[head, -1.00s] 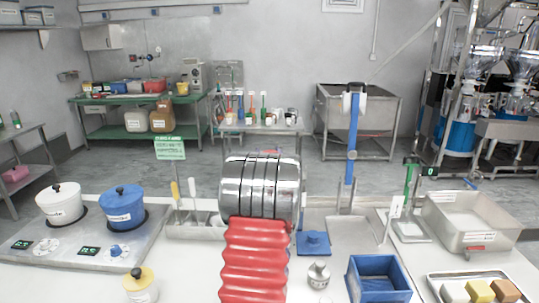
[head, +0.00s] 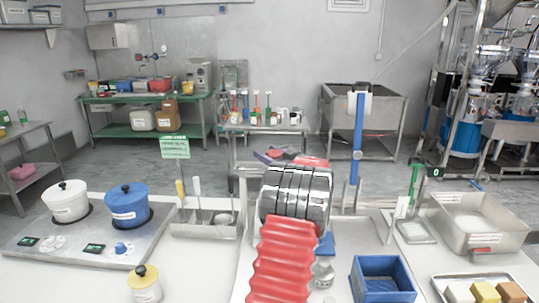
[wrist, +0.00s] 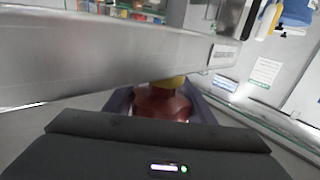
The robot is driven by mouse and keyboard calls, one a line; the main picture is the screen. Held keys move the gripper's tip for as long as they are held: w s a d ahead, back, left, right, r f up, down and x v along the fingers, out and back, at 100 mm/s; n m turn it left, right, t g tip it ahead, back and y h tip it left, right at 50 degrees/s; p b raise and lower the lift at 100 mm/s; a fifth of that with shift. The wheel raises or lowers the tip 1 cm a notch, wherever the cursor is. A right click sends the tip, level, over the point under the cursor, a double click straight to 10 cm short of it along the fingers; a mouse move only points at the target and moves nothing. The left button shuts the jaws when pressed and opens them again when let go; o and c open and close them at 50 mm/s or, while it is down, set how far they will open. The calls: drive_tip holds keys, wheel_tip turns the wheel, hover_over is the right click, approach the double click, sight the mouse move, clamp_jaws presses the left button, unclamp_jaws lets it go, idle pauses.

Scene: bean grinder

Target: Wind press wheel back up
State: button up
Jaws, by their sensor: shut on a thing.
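In the wrist view my gripper (wrist: 160,103) has its two grey fingers on either side of a red-brown handle-like piece (wrist: 163,104), with a bit of yellow just beyond it. The gripper is shut on this piece. A broad grey metal bar (wrist: 100,62) crosses the wrist view close in front. I cannot tell if it is part of the press wheel or its frame. In the head view my red and chrome arm covers the middle, and I cannot clearly make out the press wheel there.
A blue post (head: 357,135) stands right of my arm. A blue open box (head: 382,281) and a steel basin (head: 480,240) are at the right. A white pot (head: 66,203) and a blue pot (head: 127,206) stand on the left hob. A yellow-lidded jar (head: 145,284) stands at the front.

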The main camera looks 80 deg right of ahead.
drive_tip(key=shift+w+a+r+n+t+y, duration=0.1)
drive_tip(key=shift+a+n+t+y, duration=0.15)
drive_tip(key=shift+n+t+y, duration=0.8)
drive_tip(key=shift+w+a+r+n+t+y, duration=0.1)
drive_tip(key=shift+a+n+t+y, duration=0.15)
drive_tip(key=shift+n+y, duration=0.85)
drive_tip(key=shift+m+y, duration=0.25)
drive_tip(key=shift+y, duration=0.1)
drive_tip(key=o, duration=1.1)
drive_tip(key=shift+f, duration=0.15)
drive_tip(key=shift+c, duration=0.2)
drive_tip(key=shift+a, duration=0.1)
drive_tip(key=v, duration=1.3)
drive_tip(key=shift+s, duration=0.35)
drive_tip(key=shift+s, duration=0.1)
